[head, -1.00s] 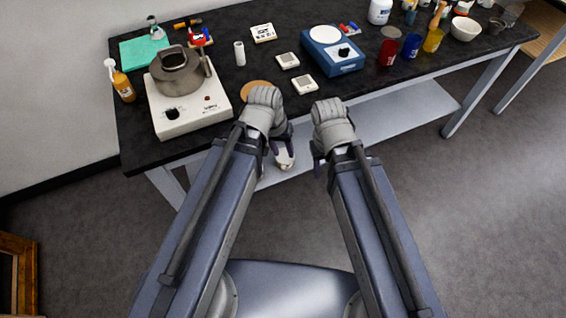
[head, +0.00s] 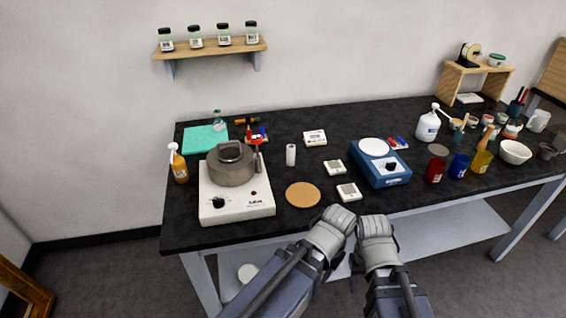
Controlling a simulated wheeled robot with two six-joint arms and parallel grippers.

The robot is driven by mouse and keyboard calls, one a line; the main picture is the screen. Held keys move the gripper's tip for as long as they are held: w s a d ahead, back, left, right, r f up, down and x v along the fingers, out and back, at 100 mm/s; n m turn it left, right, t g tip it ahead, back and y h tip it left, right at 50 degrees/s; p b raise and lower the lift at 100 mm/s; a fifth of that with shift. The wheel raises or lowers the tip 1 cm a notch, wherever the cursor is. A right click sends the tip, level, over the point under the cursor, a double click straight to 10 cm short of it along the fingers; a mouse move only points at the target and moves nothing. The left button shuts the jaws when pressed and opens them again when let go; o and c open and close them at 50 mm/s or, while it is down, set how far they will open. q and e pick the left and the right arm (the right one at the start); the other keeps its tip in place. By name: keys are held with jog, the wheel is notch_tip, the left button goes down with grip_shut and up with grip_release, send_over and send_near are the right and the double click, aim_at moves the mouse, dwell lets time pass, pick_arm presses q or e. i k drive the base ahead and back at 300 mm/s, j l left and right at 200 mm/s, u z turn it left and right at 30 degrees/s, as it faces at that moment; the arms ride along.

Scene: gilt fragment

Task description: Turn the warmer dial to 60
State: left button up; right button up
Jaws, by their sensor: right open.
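A white warmer unit (head: 237,209) stands at the left of the black table. A grey metal pot (head: 231,165) sits on top of it. Its black dial (head: 218,203) is on the front left, but the scale is too small to read. A blue unit (head: 380,163) with a white round plate and its own black dial (head: 391,167) stands farther right. My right gripper (head: 376,243) is open near the table's front edge, apart from both units. My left gripper (head: 327,243) is beside it, to the right of the warmer; its fingers are mostly hidden.
A round cork mat (head: 303,195), two small white square devices (head: 348,192) and a white cylinder (head: 291,155) lie between the units. Jars and bowls (head: 515,152) crowd the right. A wall shelf (head: 211,49) holds several jars.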

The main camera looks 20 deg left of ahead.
aim_at(218, 203)
jog(key=u, duration=1.25)
